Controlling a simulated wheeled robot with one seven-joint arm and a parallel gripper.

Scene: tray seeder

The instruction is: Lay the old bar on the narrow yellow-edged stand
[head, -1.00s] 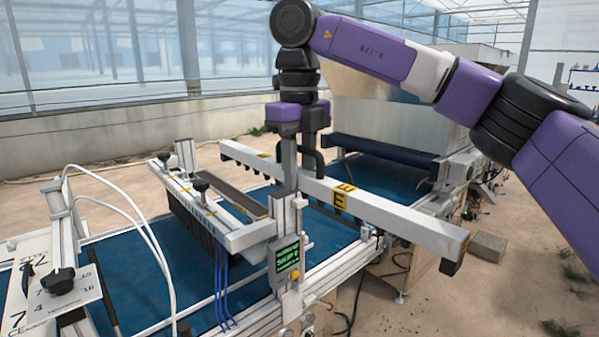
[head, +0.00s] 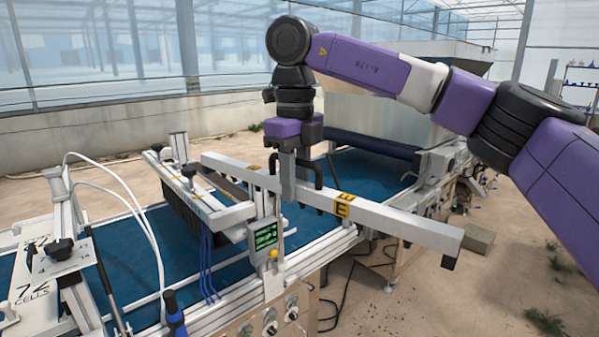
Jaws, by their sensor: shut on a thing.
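My gripper (head: 301,190) points down and is shut on the long pale bar (head: 400,224) near its middle. The bar slants from upper left to lower right, with black-on-yellow E labels near the grip and a dark foot under its right end. It appears held above the seeder's blue bed (head: 350,172). I cannot make out a narrow yellow-edged stand in this view.
A small green-lit display (head: 265,236) stands on the near rail, just below the bar. A white crosswise frame (head: 228,214) with dark knobs is to the left. A blue-handled tool (head: 175,315) is at bottom left.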

